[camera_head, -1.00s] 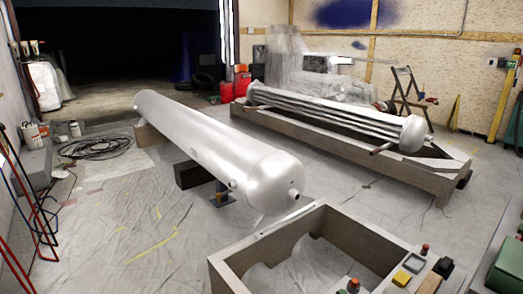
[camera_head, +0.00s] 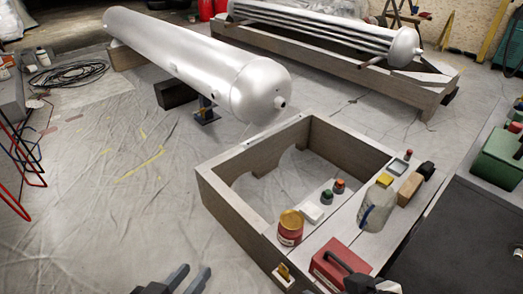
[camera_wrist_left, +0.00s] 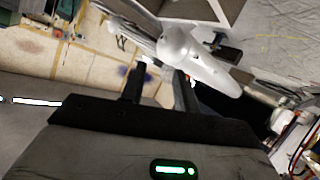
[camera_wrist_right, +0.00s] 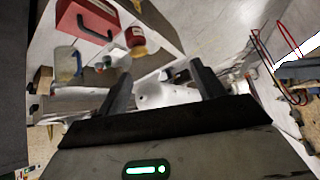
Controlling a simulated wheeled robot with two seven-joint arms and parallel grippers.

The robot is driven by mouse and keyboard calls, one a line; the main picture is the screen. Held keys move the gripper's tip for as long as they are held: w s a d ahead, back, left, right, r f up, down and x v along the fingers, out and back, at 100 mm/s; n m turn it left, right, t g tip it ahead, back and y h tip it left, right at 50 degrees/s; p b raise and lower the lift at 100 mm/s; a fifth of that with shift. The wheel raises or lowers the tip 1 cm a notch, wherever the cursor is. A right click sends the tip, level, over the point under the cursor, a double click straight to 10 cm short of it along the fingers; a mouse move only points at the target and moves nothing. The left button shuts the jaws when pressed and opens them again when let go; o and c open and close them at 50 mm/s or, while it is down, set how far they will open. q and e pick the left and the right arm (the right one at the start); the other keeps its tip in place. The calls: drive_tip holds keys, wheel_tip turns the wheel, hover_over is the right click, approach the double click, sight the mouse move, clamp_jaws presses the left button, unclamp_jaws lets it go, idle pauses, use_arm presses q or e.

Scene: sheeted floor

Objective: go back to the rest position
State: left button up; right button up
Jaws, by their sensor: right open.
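My left gripper (camera_head: 193,269) shows at the bottom edge of the head view, its two dark fingers apart with nothing between them. In the left wrist view (camera_wrist_left: 159,68) its fingers are also apart and empty, and the silver tank lies far beyond them. My right gripper (camera_wrist_right: 162,72) shows in the right wrist view with its fingers spread and no object between them.
A wooden frame (camera_head: 228,198) holds a red-and-yellow jar (camera_head: 290,229), a clear jug (camera_head: 376,208) and a red box (camera_head: 341,262). A silver tank (camera_head: 190,62) lies behind it. A green box (camera_head: 497,158) is at right. The sheeted floor at left is mostly clear.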

use_arm(q)
drive_tip(key=d+f+t+h+b, duration=0.1)
drive_tip(key=d+f+h+b, duration=0.4)
drive_tip(key=b, duration=0.8)
use_arm(e)
drive_tip(key=w+a+f+m+t+y, duration=0.1)
drive_tip(key=w+a+f+t+y, duration=0.35)
drive_tip(key=a+t, duration=0.2)
use_arm(q)
drive_tip(key=s+a+r+g+y+p, duration=0.1)
drive_tip(key=a+r+y+p, duration=0.6)
drive_tip(key=p, duration=2.2)
wheel_tip(320, 180, up, 4)
drive_tip(key=shift+s+a+f+m+g+p, duration=0.1)
drive_tip(key=shift+s+a+m+g+p, duration=0.35)
drive_tip(key=shift+g, duration=0.45)
use_arm(e)
drive_tip(key=s+d+r+g+h, duration=0.3)
drive_tip(key=d+r, duration=0.3)
drive_tip(key=r, duration=0.6)
drive_tip(key=shift+s+r+h, duration=0.15)
drive_tip(key=shift+r+h, duration=0.05)
drive_tip(key=shift+h, duration=0.55)
use_arm(q)
drive_tip(key=shift+a, duration=0.1)
